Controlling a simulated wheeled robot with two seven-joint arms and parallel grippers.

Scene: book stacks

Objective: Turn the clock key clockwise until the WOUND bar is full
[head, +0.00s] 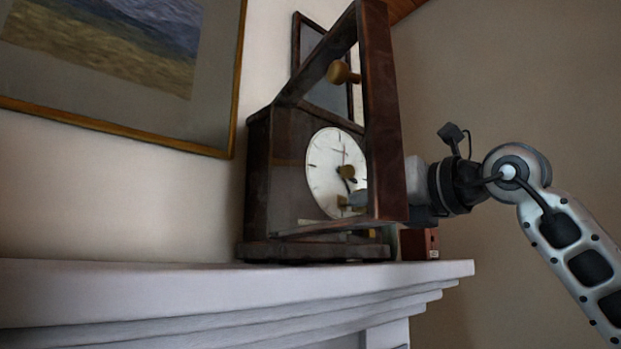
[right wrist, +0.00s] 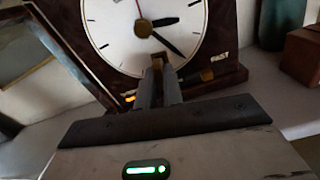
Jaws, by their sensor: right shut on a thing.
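The clock (head: 268,175) stands on the mantel in a dark wooden case, its glazed door frame (head: 384,110) swung open. Its white dial (head: 325,165) has black hands; it also fills the top of the right wrist view (right wrist: 115,35). My right gripper (head: 355,200) reaches past the door frame to the lower dial and is shut on the brass clock key (right wrist: 157,62), which sits between its fingertips (right wrist: 160,80). A small orange strip (right wrist: 130,98) shows low on the case, partly hidden by my gripper; I cannot read its label or fill. My left gripper is out of view.
The white mantel (head: 200,290) ends right of the clock. A small reddish-brown box (head: 418,243) stands behind the gripper. A framed picture (head: 130,60) hangs at left. A dark green object (right wrist: 280,22) stands beside the clock. The door frame is close to my right wrist.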

